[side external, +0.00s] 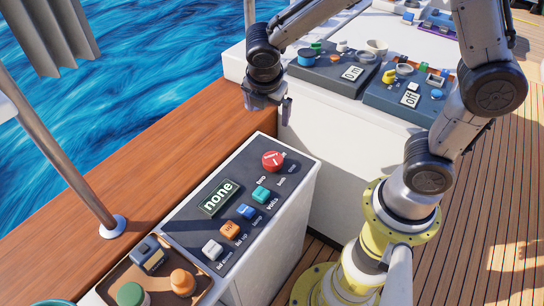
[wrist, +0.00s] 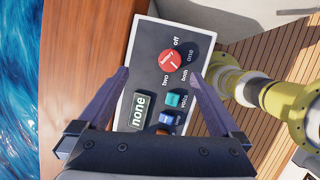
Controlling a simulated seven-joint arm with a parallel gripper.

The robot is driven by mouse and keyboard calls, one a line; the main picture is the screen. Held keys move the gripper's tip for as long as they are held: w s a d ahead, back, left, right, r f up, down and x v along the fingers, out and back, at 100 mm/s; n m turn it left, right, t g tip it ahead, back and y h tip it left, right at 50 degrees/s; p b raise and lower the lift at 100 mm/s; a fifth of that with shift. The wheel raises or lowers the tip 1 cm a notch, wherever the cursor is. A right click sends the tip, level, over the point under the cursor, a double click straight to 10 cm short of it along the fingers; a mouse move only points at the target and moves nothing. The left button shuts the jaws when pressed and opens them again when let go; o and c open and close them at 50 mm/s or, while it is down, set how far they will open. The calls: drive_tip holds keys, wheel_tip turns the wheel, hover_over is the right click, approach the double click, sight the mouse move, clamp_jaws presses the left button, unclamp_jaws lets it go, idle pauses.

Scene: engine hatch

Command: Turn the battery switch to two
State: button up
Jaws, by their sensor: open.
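The battery switch is a round red knob (side external: 272,160) at the far end of a dark panel (side external: 207,236). In the wrist view the red knob (wrist: 171,60) lies ahead of the fingertips, roughly between their lines, with the labels off, one, both and two around it. It carries a pale mark, but I cannot tell surely which label it points to. A display (side external: 218,197) on the panel reads "none"; the display also shows in the wrist view (wrist: 139,111). My gripper (side external: 284,108) is open and empty, above and apart from the knob. In the wrist view its two fingers (wrist: 161,75) are spread wide.
Teal (side external: 261,194), blue (side external: 245,212), orange (side external: 229,230) and white (side external: 212,250) controls line the same panel. A brown panel (side external: 112,284) with knobs is at the near end. More consoles (side external: 332,75) stand behind. A metal post (side external: 70,165) rises at left.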

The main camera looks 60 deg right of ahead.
drive_tip(key=n+g, duration=0.1)
approach(272, 158)
drive_tip(key=x, duration=0.8)
drive_tip(key=shift+s+f, duration=0.1)
drive_tip(key=shift+f, duration=0.3)
drive_tip(key=c, duration=1.3)
